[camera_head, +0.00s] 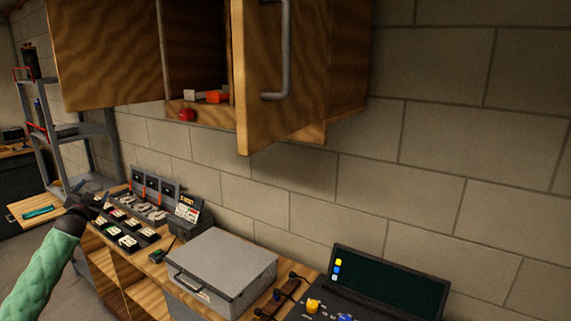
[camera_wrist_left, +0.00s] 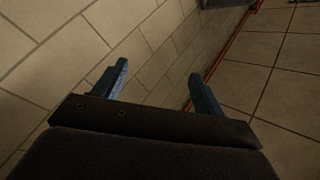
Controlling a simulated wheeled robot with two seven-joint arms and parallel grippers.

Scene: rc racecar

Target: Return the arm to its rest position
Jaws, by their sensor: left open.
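My left arm, in a green sleeve, comes in from the lower left of the head view. My left gripper (camera_head: 84,196) is dark and small there, at the left end of the workbench, near the rows of small boxes. In the left wrist view the left gripper (camera_wrist_left: 160,88) shows two blue-grey fingers set wide apart with nothing between them. Behind the fingers are a block wall and a tiled floor. My right gripper is in neither view.
A wooden wall cabinet (camera_head: 285,75) with an open door hangs above the bench. A grey metal case (camera_head: 222,262) and a dark console with a screen (camera_head: 388,285) stand on the bench. A grey shelf rack (camera_head: 85,130) is at the far left.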

